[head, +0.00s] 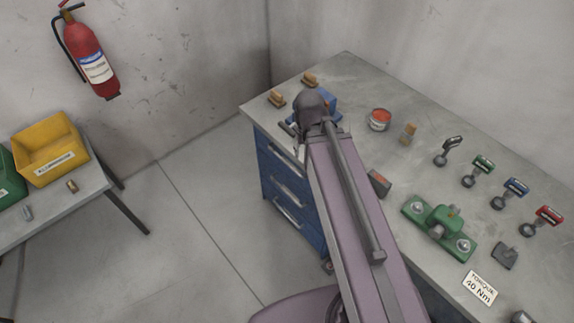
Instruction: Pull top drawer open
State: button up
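A blue drawer cabinet (267,183) stands under the left end of the grey workbench, with its drawer fronts facing left. The top drawer (270,152) looks closed, and its handle is largely hidden by my arm. Lower drawers with pale bar handles (288,194) also look closed. My arm reaches up across the cabinet and the bench edge. A small dark part of my gripper (290,131) shows at the bench edge, just above the top drawer. The rest is hidden behind my arm, so I cannot tell its opening or whether it touches the handle.
The workbench top (345,75) holds a red-topped tin (379,119), a green fixture (440,223), several coloured-handled tools and a torque label (480,287). A side table with a yellow bin (50,150) stands left. The floor before the drawers is clear.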

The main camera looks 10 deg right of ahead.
notch_tip(320, 180, down, 8)
jog(key=b, duration=0.8)
jog(key=shift+w, duration=0.1)
